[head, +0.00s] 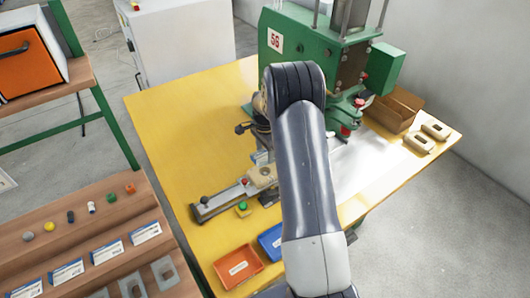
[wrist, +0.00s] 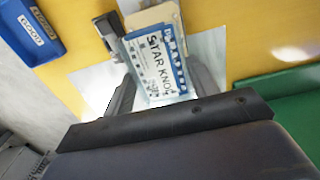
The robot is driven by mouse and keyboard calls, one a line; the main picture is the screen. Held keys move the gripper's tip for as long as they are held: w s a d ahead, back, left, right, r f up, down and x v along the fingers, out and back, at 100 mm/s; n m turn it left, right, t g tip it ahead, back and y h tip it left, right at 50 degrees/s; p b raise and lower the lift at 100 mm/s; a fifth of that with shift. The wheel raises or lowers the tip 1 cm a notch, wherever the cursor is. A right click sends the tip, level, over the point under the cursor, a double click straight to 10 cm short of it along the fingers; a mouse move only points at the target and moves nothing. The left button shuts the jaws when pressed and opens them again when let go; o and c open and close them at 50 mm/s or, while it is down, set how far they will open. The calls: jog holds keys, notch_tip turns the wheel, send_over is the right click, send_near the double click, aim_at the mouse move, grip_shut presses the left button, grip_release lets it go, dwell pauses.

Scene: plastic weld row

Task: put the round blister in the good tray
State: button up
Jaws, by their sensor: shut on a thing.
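My gripper (wrist: 163,88) is shut on a blister pack (wrist: 160,62) in the wrist view. The pack has a white and blue card that reads "STAR KNOB", with a finger on either side. Its round form cannot be made out from this side. The good tray (wrist: 28,30) is blue, with labels reading "GOOD", at the upper left of the wrist view, apart from the pack. In the head view the blue tray (head: 271,243) lies at the front table edge, partly behind my arm.
An orange tray (head: 238,267) lies left of the blue one. A green press (head: 300,45) marked 56 stands on the yellow table (head: 170,110), with a slide rail (head: 225,198) before it. A cardboard box (head: 395,110) is at right. A wooden shelf (head: 65,240) holds knobs and cards.

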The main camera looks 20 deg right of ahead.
jog(key=shift+r+p, duration=0.7)
jog(key=shift+r, duration=0.95)
